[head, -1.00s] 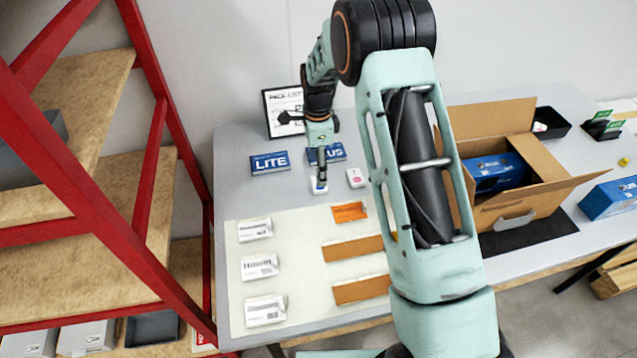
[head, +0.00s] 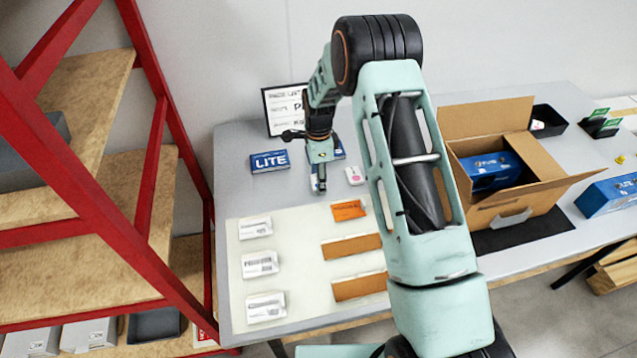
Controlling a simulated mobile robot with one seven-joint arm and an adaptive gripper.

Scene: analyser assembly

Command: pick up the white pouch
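Several white pouches with dark print lie in a column on the left of the pale mat (head: 300,240): a far one (head: 255,227), a middle one (head: 260,265) and a near one (head: 266,307). My gripper (head: 319,188) points down just beyond the mat's far edge, to the right of and beyond the far white pouch and apart from all of them. Its fingers are small and seen edge-on, so I cannot tell whether they are open. A small white device seen below it earlier is now mostly hidden.
An orange pouch (head: 348,210) and two brown pads (head: 352,247) lie on the mat's right. A white device (head: 355,176) and a blue LITE box (head: 270,161) lie beyond it. An open carton (head: 520,209) stands right; a red rack (head: 157,150) stands left.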

